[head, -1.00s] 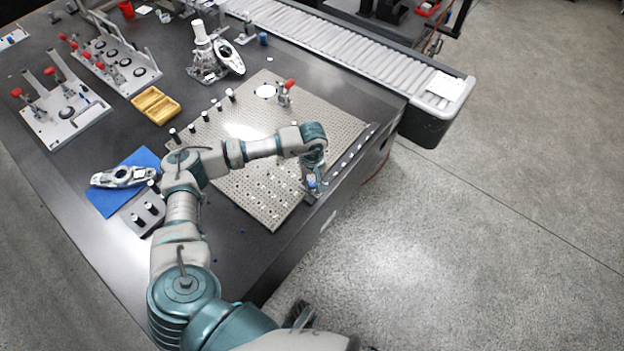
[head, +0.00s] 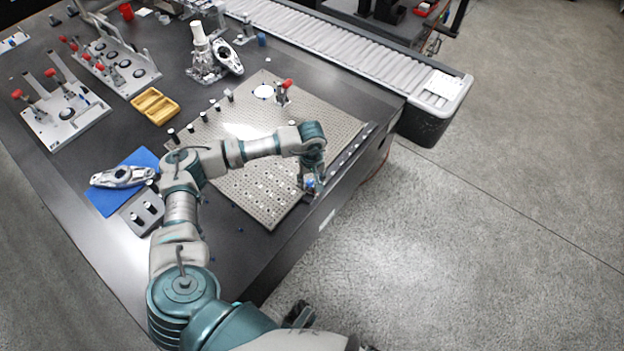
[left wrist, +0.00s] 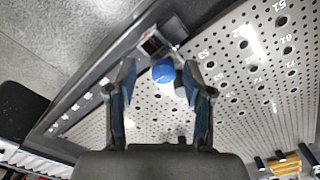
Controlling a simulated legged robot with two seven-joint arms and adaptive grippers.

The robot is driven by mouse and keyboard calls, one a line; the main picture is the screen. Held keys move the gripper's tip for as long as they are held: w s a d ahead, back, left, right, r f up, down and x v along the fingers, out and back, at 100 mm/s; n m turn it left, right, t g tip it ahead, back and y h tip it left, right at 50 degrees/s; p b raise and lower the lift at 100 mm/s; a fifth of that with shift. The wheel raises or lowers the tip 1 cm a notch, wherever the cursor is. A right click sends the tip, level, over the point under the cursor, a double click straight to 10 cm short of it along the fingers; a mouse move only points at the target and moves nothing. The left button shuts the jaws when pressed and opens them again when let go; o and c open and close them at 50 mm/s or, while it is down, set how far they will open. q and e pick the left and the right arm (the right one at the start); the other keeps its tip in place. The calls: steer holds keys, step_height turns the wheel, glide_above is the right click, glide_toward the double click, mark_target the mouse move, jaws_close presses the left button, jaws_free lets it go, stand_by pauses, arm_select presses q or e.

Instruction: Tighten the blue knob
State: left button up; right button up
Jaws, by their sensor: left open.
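The blue knob (left wrist: 163,71) shows in the left wrist view between and beyond the fingertips of my left gripper (left wrist: 158,80). It sits near the edge of the perforated plate, next to a small dark and metal fixture (left wrist: 152,43). The gripper's two fingers are apart, one on each side of the knob; I cannot tell whether either touches it. In the head view the left gripper (head: 309,185) points down at the plate's near right edge, and a bit of blue shows at its tip. My right gripper is not in view.
The perforated plate (head: 330,120) lies on the dark table (head: 240,255). A red-topped clamp (head: 283,92) stands at its far side. A yellow tray (head: 155,105), a blue mat (head: 103,200) with a metal part, and a roller conveyor (head: 330,45) are around it. Open floor lies right.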

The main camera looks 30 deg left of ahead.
mark_target(311, 182)
arm_select(q)
step_height(311, 182, up, 12)
stand_by(0.4)
steer(key=shift+f, duration=0.1)
